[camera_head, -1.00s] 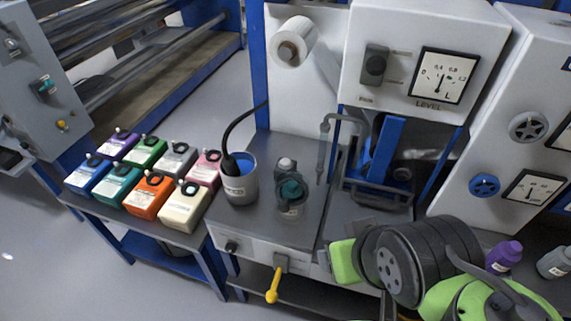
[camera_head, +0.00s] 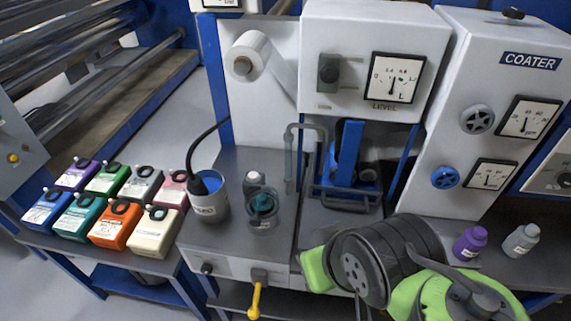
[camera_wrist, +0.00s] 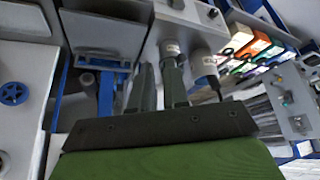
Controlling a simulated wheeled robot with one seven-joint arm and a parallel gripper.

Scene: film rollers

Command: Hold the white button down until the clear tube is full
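I cannot make out a white button in either view. A clear-looking upright tube (camera_head: 290,160) hangs at the left end of a bent pipe in the head view; its fill cannot be told. The LEVEL gauge (camera_head: 397,78) on the white box has its needle near upright. My gripper (camera_wrist: 157,80) shows in the wrist view as two fingers with a gap between them, nothing seen held. Its fingers point towards the bench with the jars. In the head view my arm covers the bench front, and the fingertips are hidden.
A grey cup (camera_head: 208,200) with blue liquid and a cable, and a jar with teal content (camera_head: 263,208), stand on the bench. Several coloured boxes (camera_head: 117,225) fill the left table. A yellow-handled lever (camera_head: 255,298) sticks out in front. Purple (camera_head: 470,243) and grey bottles (camera_head: 521,240) stand right.

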